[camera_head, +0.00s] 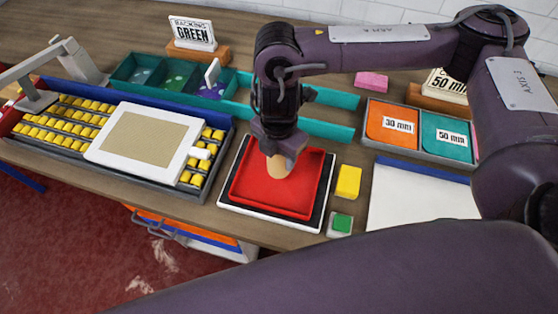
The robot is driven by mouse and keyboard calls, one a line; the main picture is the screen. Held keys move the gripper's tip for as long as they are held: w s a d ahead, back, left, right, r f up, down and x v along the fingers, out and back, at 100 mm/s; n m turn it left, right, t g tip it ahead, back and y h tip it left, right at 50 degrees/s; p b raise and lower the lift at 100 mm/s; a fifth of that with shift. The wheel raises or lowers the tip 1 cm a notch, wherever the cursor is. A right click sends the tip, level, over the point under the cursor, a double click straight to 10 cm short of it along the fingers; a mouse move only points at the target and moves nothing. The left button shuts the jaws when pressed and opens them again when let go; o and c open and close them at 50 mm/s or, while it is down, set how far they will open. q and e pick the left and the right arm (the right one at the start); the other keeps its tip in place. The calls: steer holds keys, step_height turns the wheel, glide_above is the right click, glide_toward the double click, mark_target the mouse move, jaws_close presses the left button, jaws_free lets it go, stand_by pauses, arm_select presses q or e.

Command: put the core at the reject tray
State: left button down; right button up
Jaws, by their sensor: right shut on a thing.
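The core (279,168) is a small tan, rounded piece. My right gripper (279,150) points down and is shut on it. The gripper hides the core's upper part. The core is over the middle of a red tray (247,197), which looks like the reject tray. I cannot tell whether the core touches the tray floor. The red tray lies on a black pad with a white border. My left gripper is not in view.
A yellow block (348,181) and a green-topped block (341,224) stand right of the tray. A conveyor with yellow rollers (72,119) and a white framed panel (145,140) lies left. Teal compartments (330,130) stand behind; orange and teal 30 mm and 50 mm bins (392,124) stand right.

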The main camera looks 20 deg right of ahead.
mark_target(279, 164)
steer(key=shift+f, duration=1.85)
steer(key=shift+f, duration=0.1)
steer(key=o, duration=1.2)
steer(key=shift+b, duration=0.3)
step_height(279, 164, up, 12)
